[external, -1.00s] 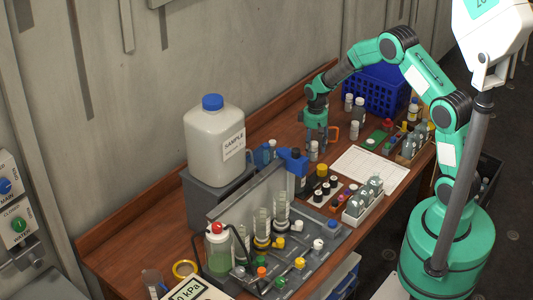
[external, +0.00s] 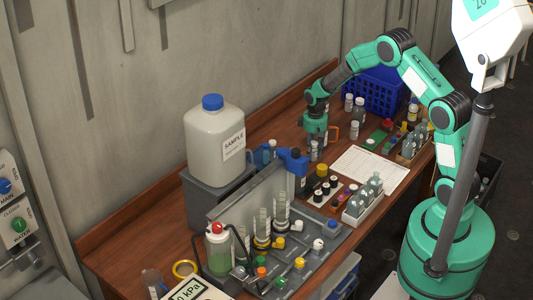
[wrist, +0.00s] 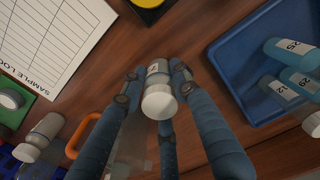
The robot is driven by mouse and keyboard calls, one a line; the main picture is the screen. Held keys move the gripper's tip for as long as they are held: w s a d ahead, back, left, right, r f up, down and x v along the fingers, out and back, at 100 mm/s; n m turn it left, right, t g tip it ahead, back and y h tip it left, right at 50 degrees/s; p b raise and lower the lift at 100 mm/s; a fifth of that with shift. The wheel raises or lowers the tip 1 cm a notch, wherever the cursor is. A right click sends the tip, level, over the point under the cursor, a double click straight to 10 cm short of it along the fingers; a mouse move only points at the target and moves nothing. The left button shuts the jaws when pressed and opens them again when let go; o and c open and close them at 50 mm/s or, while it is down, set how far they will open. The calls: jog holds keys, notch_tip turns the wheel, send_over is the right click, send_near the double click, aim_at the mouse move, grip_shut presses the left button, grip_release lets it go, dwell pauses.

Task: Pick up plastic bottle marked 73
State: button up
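A small pale plastic bottle with a white cap (wrist: 159,103) stands between the fingers of my gripper (wrist: 153,86) in the wrist view. Part of its label shows, but I cannot read the number. In the external view, a white-capped bottle (external: 314,150) stands just below and in front of my gripper (external: 316,132). My fingers flank the bottle, with a narrow gap visible on the left side, so the gripper looks open around it. The lower part of the bottle is hidden by its cap and by the fingers.
A blue tray (wrist: 232,88) with several labelled bottles lies right of the fingers in the wrist view. An orange handle (wrist: 84,137) and another white-capped bottle (wrist: 40,136) are to the left. A sample log sheet (external: 370,168) and a blue crate (external: 372,97) are nearby.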

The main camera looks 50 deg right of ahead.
aim_at(314, 143)
jog(key=shift+c, duration=1.4)
jog(key=shift+r, duration=0.1)
jog(key=shift+r, duration=0.4)
notch_tip(314, 143, up, 3)
jog(key=shift+s+f+p, duration=0.1)
jog(key=shift+s+p, duration=0.05)
jog(key=shift+p, duration=0.3)
jog(key=s+a, duration=0.1)
jog(key=s, duration=0.4)
jog(key=s+a+p, duration=0.1)
jog(key=s, duration=0.4)
jog(key=s+a+r, duration=0.1)
jog(key=s, duration=0.4)
jog(key=shift+s+r, duration=0.1)
jog(key=shift+s, duration=0.1)
jog(key=shift+r, duration=0.1)
